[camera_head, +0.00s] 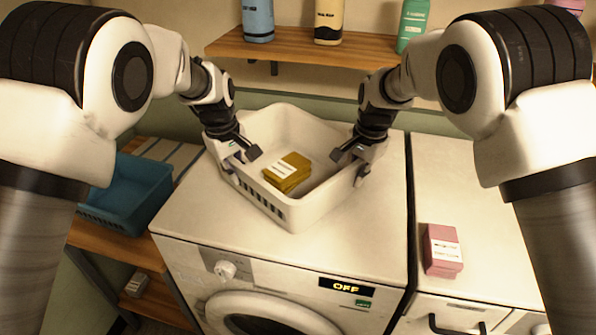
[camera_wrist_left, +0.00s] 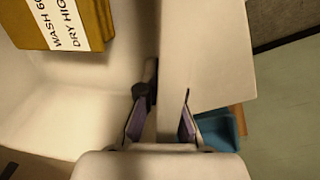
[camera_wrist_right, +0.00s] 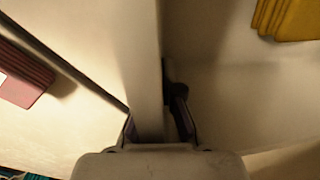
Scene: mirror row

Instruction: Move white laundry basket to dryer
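The white laundry basket (camera_head: 290,211) sits on top of a white front-loading machine (camera_head: 310,255) whose display reads OFF. A folded yellow cloth (camera_head: 287,172) with a white label lies inside it; the label shows "WASH 60" and "DRY HIG" in the left wrist view (camera_wrist_left: 75,25). My left gripper (camera_head: 240,157) is at the basket's left wall, one finger on each side of the rim (camera_wrist_left: 168,90). My right gripper (camera_head: 358,162) is at the right wall, its fingers likewise either side of the rim (camera_wrist_right: 146,70). Both grippers look closed on the wall, though fingertip contact is partly hidden.
A second white appliance (camera_head: 470,225) stands to the right, with a folded pink cloth (camera_head: 442,249) on its top. A blue basket (camera_head: 135,192) sits on a wooden bench at left. A wooden shelf (camera_head: 290,44) with bottles hangs above the basket.

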